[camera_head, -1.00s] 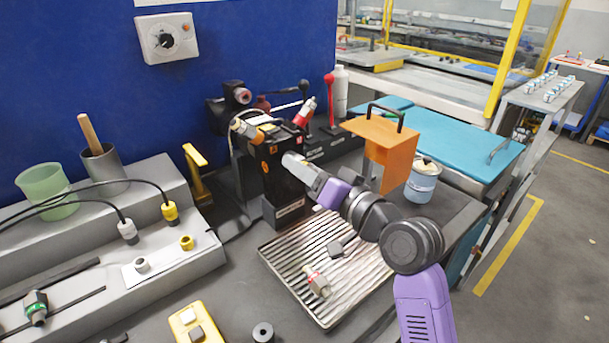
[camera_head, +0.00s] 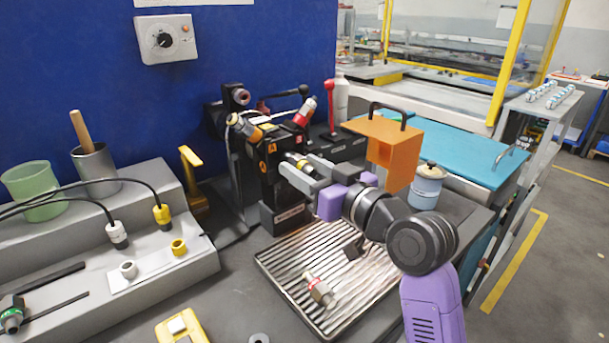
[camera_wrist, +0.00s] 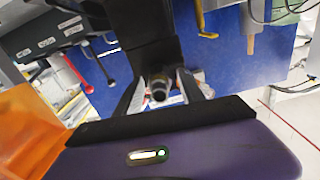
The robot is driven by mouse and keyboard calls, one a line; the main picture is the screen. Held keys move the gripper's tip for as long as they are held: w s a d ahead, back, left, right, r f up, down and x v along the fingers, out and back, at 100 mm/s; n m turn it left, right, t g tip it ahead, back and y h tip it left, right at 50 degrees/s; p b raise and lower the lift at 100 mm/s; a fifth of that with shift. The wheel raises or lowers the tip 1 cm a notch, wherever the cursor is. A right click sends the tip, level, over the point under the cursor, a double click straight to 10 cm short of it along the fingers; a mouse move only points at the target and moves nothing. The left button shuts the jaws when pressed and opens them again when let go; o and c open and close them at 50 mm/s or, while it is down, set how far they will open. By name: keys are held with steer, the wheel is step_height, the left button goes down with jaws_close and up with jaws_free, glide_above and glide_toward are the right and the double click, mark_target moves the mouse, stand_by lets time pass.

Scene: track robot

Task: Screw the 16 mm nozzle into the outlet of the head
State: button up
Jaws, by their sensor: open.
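The head (camera_head: 277,165) is a black block with orange warning labels, standing behind the ribbed tray. A short dark round part with a brassy band (camera_head: 300,161), probably a nozzle, shows at its front. In the wrist view its round dark end (camera_wrist: 158,92) faces me between the fingers. Its size marking cannot be read, and how deep it sits in the outlet is hidden. My gripper (camera_head: 293,169) is open, with its fingers on either side of this part. Whether they touch it is unclear. In the wrist view the fingers (camera_wrist: 160,86) stand apart.
A red-banded fitting (camera_head: 320,291) lies on the ribbed tray (camera_head: 282,273). A green-banded fitting (camera_head: 12,318) is at the left on the grey stepped stand (camera_head: 150,285). An orange shield (camera_head: 388,150) with a black handle and a lidded pot (camera_head: 427,186) stand close to my arm.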

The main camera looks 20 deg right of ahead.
stand_by(1.0)
steer(key=shift+c, duration=0.5)
jaws_close()
steer(key=shift+r+p, duration=0.1)
steer(key=shift+p, duration=0.35)
steer(key=shift+m+p, duration=4.75)
steer(key=shift+m, duration=0.05)
steer(key=shift+o, duration=1.9)
jaws_free()
